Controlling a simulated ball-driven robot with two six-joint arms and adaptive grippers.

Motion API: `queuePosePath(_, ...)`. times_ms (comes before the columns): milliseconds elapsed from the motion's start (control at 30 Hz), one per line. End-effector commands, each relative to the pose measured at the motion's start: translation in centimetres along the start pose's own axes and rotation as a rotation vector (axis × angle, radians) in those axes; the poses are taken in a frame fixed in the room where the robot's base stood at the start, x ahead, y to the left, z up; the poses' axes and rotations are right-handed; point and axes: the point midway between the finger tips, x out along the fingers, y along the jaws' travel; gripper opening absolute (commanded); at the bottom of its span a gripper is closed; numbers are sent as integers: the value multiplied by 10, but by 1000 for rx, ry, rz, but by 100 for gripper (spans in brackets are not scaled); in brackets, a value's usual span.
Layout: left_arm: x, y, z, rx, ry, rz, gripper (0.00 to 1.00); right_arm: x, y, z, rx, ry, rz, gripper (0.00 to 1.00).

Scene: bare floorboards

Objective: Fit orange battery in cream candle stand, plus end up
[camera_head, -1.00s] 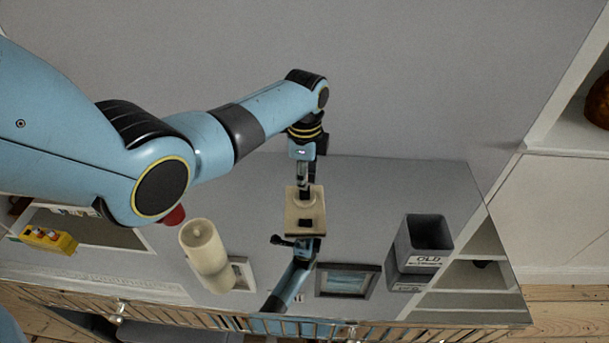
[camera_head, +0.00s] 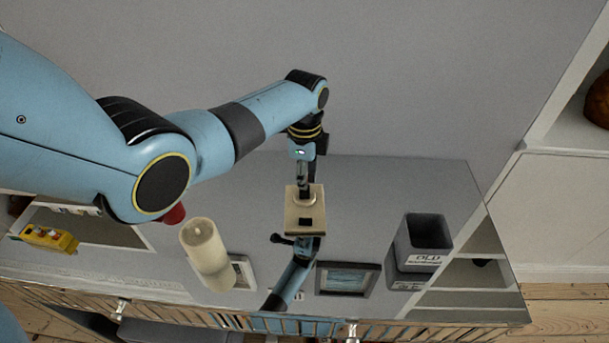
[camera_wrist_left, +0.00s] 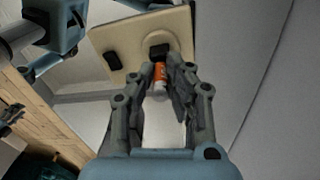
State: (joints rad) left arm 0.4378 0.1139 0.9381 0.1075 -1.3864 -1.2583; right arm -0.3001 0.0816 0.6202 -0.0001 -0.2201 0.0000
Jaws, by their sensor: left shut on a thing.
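The cream candle stand (camera_head: 291,222) is a squarish plate on the glossy top in the head view, with a dark spot near its front. The stand (camera_wrist_left: 134,43) shows at the top of the left wrist view, with a raised round part and a separate black patch. My left gripper (camera_head: 304,193) is at the back part of the stand. In the wrist view my left gripper (camera_wrist_left: 162,92) is shut on the orange battery (camera_wrist_left: 160,73). The battery's upper end meets a dark area at the round part; whether it is inside cannot be told. Its end marks are unreadable. My right gripper is not in view.
A cream candle (camera_head: 205,252) stands left of the stand. A picture frame (camera_head: 347,279) is in front, and a dark bin marked OLD (camera_head: 423,246) is to the right. The glossy top reflects my arm.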

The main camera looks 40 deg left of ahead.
Motion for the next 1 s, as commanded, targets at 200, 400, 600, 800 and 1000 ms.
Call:
queuePosePath(200, 6, 0, 0, 0, 0, 0, 0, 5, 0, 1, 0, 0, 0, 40)
queuePosePath(400, 11, 0, 0, 0, 0, 0, 0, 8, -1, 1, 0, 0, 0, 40)
queuePosePath(600, 16, 0, 0, 0, 0, -1, 13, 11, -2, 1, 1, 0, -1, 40)
queuePosePath(800, 15, 0, 0, 0, 0, 0, 39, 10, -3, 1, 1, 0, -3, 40)
queuePosePath(1000, 15, 0, 0, 0, 0, 0, 39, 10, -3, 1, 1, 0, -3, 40)
